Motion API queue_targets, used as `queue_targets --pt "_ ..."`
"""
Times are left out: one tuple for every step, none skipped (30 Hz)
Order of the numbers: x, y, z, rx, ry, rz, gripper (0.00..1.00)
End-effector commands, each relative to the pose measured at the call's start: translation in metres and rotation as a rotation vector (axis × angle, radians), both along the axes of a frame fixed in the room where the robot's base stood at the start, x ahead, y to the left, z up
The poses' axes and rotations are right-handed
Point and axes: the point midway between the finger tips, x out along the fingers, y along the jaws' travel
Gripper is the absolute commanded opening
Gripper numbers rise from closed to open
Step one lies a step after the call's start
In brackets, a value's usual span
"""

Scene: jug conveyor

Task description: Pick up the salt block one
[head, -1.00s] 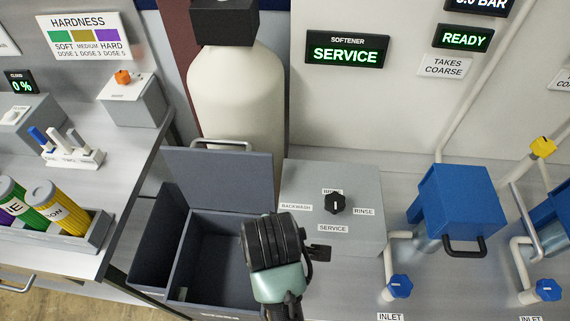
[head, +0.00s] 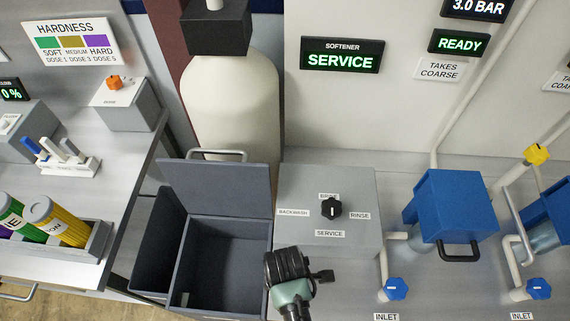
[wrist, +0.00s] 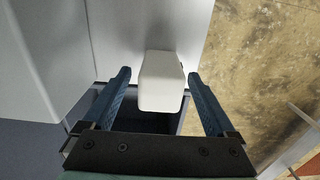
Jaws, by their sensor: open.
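A white block with rounded edges, which I take for the salt block (wrist: 161,84), shows in the middle of the wrist view. My gripper (wrist: 158,76) is open, with one blue finger to the left of the block and one to the right. Gaps show between the block and both fingers, so it is not gripped. How far the block is from the fingertips in depth, I cannot tell. In the head view my wrist hides the fingers, and I do not see the block there.
An open dark grey bin (head: 222,262) with a raised lid (head: 220,187) stands left of my arm. A grey box with a black knob (head: 331,208) is behind it. A blue housing (head: 450,205) and a blue inlet valve (head: 397,289) are to the right.

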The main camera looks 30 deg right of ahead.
Motion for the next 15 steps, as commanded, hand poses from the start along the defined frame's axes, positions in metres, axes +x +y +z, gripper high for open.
queue_targets --pt "-0.003 0.000 -0.006 0.002 0.005 -0.001 0.91" --pt "-0.002 0.000 -0.010 0.001 0.002 0.000 0.91" --pt "-0.002 0.000 -0.016 0.001 0.002 0.000 0.91" --pt "-0.002 0.000 -0.019 0.001 0.001 -0.001 0.91" --pt "-0.002 0.000 -0.021 0.001 0.001 -0.001 0.91" --pt "-0.002 0.000 -0.024 0.001 0.001 -0.001 0.91" --pt "-0.002 0.000 -0.026 0.000 0.000 -0.001 0.91" --pt "-0.002 0.000 -0.027 0.000 0.000 0.000 0.91" --pt "-0.002 0.000 -0.028 -0.001 -0.001 0.000 0.91" --pt "-0.002 0.000 -0.028 -0.001 -0.001 0.000 0.91" --pt "-0.002 0.000 -0.028 -0.001 -0.001 0.000 0.91" --pt "-0.002 0.000 -0.028 -0.001 -0.002 0.000 0.91" --pt "-0.001 0.000 -0.028 -0.001 -0.002 0.000 0.91" --pt "-0.002 0.000 -0.028 -0.001 -0.002 0.000 0.91" --pt "-0.002 0.000 -0.028 -0.001 -0.002 0.000 0.91"
